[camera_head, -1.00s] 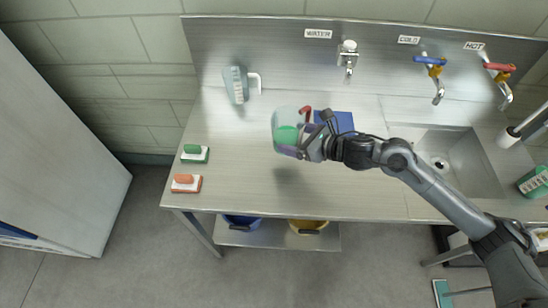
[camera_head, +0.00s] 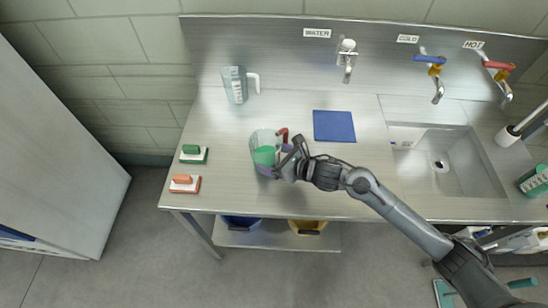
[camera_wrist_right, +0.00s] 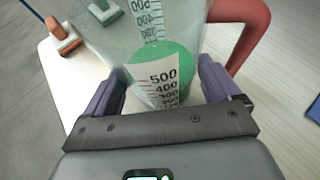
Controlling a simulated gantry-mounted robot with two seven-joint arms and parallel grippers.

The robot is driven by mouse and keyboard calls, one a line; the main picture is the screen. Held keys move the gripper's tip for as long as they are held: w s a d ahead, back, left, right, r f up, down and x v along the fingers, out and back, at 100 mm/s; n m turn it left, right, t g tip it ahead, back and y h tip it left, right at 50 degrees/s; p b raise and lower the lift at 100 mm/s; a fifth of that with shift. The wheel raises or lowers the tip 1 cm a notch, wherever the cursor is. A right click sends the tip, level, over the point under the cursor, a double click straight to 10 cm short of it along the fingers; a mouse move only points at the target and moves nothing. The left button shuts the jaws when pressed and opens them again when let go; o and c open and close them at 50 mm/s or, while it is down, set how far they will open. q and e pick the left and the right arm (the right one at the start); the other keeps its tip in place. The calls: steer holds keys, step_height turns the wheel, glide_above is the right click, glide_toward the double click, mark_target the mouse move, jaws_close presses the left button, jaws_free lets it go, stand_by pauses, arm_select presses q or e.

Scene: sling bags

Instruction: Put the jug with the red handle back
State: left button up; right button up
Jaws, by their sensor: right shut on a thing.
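The jug with the red handle (camera_head: 257,141) is clear and holds green liquid. It is over the left part of the metal counter, left of the blue mat (camera_head: 334,126). My right gripper (camera_head: 279,164) is shut on the jug from its right side. In the right wrist view the jug (camera_wrist_right: 150,30) shows its scale and green liquid between the purple fingers (camera_wrist_right: 160,88), with the red handle at the right. I cannot tell whether its base touches the counter. My left gripper is not in view.
A clear jug with a white handle (camera_head: 236,86) stands at the back left of the counter. A green brush (camera_head: 193,154) and an orange brush (camera_head: 184,183) lie at the left edge. A sink (camera_head: 455,165) is at the right. The blue mat is bare.

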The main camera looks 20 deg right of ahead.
steer(key=shift+w, duration=0.1)
steer(key=shift+f, duration=0.15)
steer(key=o, duration=1.1)
steer(key=shift+r, duration=0.2)
steer(key=v, duration=1.2)
